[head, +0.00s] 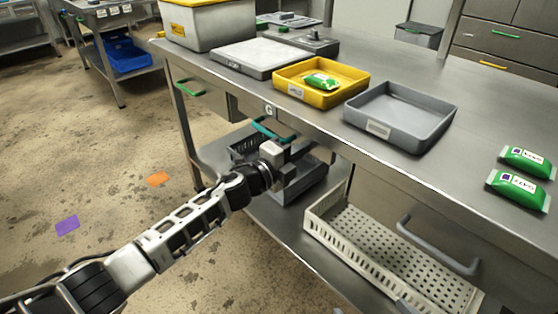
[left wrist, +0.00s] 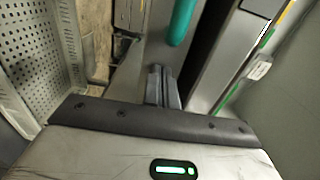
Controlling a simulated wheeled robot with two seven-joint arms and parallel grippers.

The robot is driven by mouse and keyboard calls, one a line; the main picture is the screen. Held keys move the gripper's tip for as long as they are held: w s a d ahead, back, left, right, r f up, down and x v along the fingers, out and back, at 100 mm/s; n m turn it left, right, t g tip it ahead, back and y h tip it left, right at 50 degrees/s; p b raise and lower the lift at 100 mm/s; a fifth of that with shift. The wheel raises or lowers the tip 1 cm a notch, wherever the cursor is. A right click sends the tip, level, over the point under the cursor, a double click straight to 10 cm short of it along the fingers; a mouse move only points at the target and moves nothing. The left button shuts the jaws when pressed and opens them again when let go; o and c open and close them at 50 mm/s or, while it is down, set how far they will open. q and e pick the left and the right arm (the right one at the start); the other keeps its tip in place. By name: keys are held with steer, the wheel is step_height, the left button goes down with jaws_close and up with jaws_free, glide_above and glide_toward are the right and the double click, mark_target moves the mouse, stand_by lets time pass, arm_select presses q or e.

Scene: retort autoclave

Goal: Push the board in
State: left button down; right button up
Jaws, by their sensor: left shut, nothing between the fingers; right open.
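A teal handle (head: 272,131) sits under the tabletop edge, below a label marked G; I take it to be on the board, whose own surface is mostly hidden in the head view. The teal handle also shows at the top of the left wrist view (left wrist: 181,22), beside a grey metal face and a dark gap. My left gripper (head: 298,160) is just below and in front of the handle, shut and empty. Its closed fingers show in the left wrist view (left wrist: 163,86), apart from the handle. I cannot tell how far out the board stands. My right gripper is not in view.
The steel table (head: 375,152) carries a yellow tray (head: 345,97) with a green packet, a grey tray (head: 440,128) and two green packets (head: 520,190). A cream perforated basket (head: 330,228) and a dark crate (head: 305,192) are on the lower shelf. The floor at left is open.

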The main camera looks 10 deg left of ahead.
arm_select(q)
steer(key=p+v, duration=0.2)
steer(key=v, duration=1.2)
steer(key=s+a+f+n+g+y+p, duration=0.1)
steer(key=s+f+n+y+p, duration=0.1)
steer(key=s+n, duration=0.9)
steer(key=s+a+f+n+g+y+p, duration=0.1)
steer(key=s+n+y+p, duration=0.4)
steer(key=s+n, duration=0.6)
steer(key=shift+s+a+f+n+g+y, duration=0.4)
steer(key=shift+a+f+n+y, duration=0.25)
steer(key=shift+f+n, duration=0.3)
arm_select(e)
steer(key=r, duration=0.2)
steer(key=r+g, duration=0.1)
steer(key=shift+s+d+r, duration=0.1)
steer(key=shift+s+r, duration=0.15)
steer(key=shift+r, duration=0.05)
